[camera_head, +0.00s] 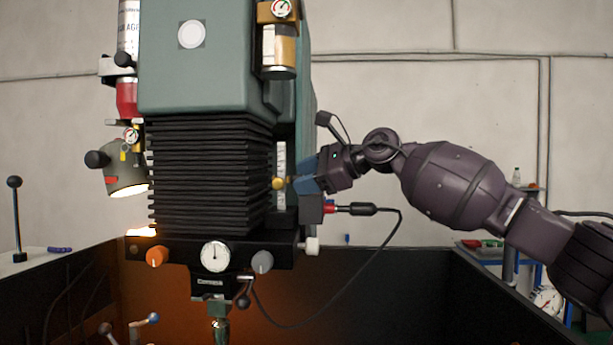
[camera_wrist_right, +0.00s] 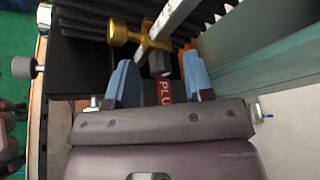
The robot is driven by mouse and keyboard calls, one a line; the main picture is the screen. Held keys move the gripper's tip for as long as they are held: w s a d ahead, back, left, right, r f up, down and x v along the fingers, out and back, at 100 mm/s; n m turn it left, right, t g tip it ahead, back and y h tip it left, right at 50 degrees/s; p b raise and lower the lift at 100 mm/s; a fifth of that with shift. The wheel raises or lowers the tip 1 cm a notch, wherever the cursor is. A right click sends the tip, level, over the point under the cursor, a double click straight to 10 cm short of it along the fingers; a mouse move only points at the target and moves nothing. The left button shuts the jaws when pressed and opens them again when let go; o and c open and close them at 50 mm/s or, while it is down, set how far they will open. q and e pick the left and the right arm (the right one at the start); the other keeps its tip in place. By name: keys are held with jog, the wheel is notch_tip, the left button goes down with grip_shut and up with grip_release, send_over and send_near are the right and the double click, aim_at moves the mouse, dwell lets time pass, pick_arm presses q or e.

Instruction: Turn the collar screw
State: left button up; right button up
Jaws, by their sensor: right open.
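The collar screw looks to be the brass knob (camera_head: 278,183) on the pale graduated scale bar (camera_head: 281,160) beside the black bellows. In the right wrist view the brass knob (camera_wrist_right: 120,33) sticks out from a brass collar on the scale bar (camera_wrist_right: 172,18). My right gripper (camera_head: 294,185) reaches in from the right, close to the knob. In the right wrist view its two blue fingers (camera_wrist_right: 159,68) are apart, with nothing clearly held between them. The knob lies just beyond the left fingertip; whether they touch I cannot tell. My left gripper is not in view.
Black bellows (camera_head: 210,175) and the green machine head (camera_head: 220,60) stand left of the gripper. Below are a dial (camera_head: 215,256), an orange knob (camera_head: 157,257) and a grey knob (camera_head: 262,262). A cable (camera_head: 390,240) with a plug hangs under my right arm.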

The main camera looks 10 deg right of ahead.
grip_shut()
jog(key=shift+r+m+g+p, duration=0.2)
jog(key=shift+m+g+p, duration=0.1)
jog(key=shift+p, duration=0.4)
jog(key=m+g+p, duration=0.1)
jog(key=p, duration=0.2)
jog(key=shift+w+r+m, duration=0.15)
jog(key=shift+m, duration=0.25)
jog(key=shift+m+g+p, duration=0.5)
jog(key=shift+p, duration=0.25)
jog(key=shift+w+m+g+p, duration=0.1)
jog(key=shift+m+g+p, duration=0.3)
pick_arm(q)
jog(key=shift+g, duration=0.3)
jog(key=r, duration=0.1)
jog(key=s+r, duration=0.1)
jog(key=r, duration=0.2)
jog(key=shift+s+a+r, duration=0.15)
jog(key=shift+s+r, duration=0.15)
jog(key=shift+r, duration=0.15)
pick_arm(e)
grip_release()
jog(key=shift+f, duration=0.2)
